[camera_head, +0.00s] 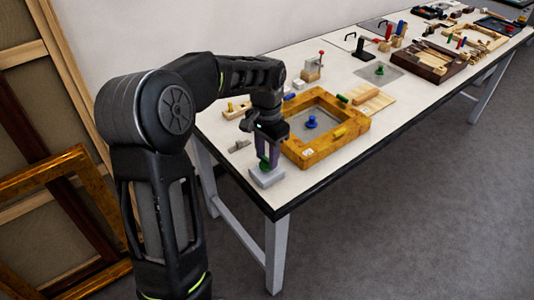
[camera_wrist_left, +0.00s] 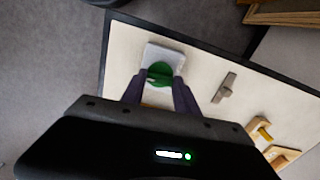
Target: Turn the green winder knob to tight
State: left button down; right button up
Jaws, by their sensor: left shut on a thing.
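The green winder knob (camera_head: 264,163) sits on a pale grey block (camera_head: 267,178) near the table's front left corner. My left gripper (camera_head: 268,157) comes down on it from above and is shut on the knob. In the left wrist view the green knob (camera_wrist_left: 159,73) lies between the two dark fingertips of my left gripper (camera_wrist_left: 160,82), on the white block (camera_wrist_left: 164,54). The fingers hide part of the knob. I cannot read any tight mark on the block. My right gripper does not show.
A golden wooden frame (camera_head: 297,153) with a blue knob (camera_head: 311,122) inside lies just right of my gripper. A small grey piece (camera_head: 239,146) lies to its left. Tools and a brown tray (camera_head: 437,73) stand farther along the table (camera_head: 345,158). Picture frames (camera_head: 45,178) lean at the left.

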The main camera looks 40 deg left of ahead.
pick_arm(q)
jog(key=m, duration=0.4)
jog(key=shift+m, duration=0.3)
jog(key=m, duration=0.3)
jog(key=shift+m+p, duration=0.3)
jog(key=shift+p, duration=0.1)
jog(key=m, duration=0.4)
jog(key=shift+r+m+p, duration=0.1)
jog(key=shift+m+p, duration=0.2)
jog(key=m, duration=0.3)
jog(key=shift+m+p, duration=0.3)
jog(key=m, duration=0.3)
jog(key=shift+m+p, duration=0.3)
jog(key=shift+p, duration=0.1)
jog(key=m+p, duration=0.1)
jog(key=m, duration=0.2)
jog(key=shift+m, duration=0.3)
jog(key=m+p, duration=0.1)
jog(key=m, duration=0.3)
jog(key=shift+m+p, duration=0.75)
jog(key=shift+m, duration=0.95)
